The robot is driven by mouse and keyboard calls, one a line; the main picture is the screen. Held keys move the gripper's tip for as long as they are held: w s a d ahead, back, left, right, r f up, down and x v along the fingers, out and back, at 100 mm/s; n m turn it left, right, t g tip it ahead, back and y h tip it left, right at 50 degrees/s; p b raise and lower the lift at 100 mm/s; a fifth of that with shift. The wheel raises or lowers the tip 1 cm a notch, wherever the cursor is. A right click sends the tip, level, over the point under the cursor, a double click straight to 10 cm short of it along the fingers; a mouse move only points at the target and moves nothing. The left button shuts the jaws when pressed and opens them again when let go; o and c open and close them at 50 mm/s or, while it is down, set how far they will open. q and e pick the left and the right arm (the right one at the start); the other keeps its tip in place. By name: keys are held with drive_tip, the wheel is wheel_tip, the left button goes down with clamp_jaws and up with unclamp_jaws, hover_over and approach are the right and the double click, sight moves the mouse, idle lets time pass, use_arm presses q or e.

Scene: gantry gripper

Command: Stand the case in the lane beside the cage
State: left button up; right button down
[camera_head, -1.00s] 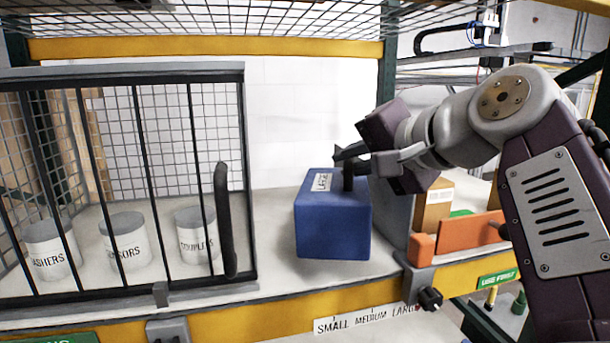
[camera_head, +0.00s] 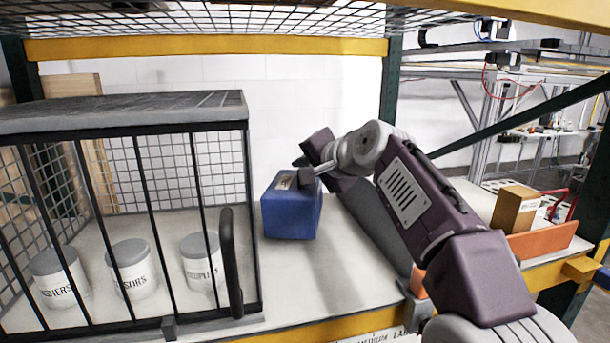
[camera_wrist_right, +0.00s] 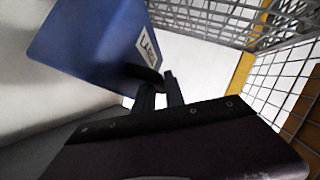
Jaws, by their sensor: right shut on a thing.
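The blue case (camera_head: 289,215) has a label on its top and is upright beside the right side of the cage (camera_head: 122,115), deep in the lane (camera_head: 335,290). I cannot tell whether its base touches the shelf. My right gripper (camera_head: 306,178) is shut on the handle at the top of the case. In the right wrist view the case (camera_wrist_right: 90,45) shows a label reading LARGE, and the gripper (camera_wrist_right: 158,88) closes around its dark handle. The cage front is barred, with a black upright handle (camera_head: 230,262). My left gripper is not in view.
Several white jars with grey lids, one of them here (camera_head: 133,272), stand inside the cage. A grey divider (camera_head: 375,232) bounds the lane on the right. An orange bin (camera_head: 545,240) with a cardboard box (camera_head: 514,208) is farther right. A wire mesh shelf hangs above.

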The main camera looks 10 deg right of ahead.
sight(317, 214)
drive_tip(key=f, duration=0.2)
drive_tip(key=shift+s+f, duration=0.25)
drive_tip(key=shift+f, duration=0.05)
drive_tip(key=shift+s, duration=0.25)
drive_tip(key=c, duration=1.4)
unclamp_jaws()
drive_tip(key=shift+w+f, duration=0.1)
drive_tip(key=shift+f, duration=0.05)
drive_tip(key=b+v, duration=0.2)
drive_tip(key=v, duration=0.3)
drive_tip(key=shift+d+b, duration=0.1)
drive_tip(key=shift+b, duration=0.25)
drive_tip(key=b+v, duration=0.1)
drive_tip(key=v, duration=0.6)
drive_tip(key=shift+w, duration=0.1)
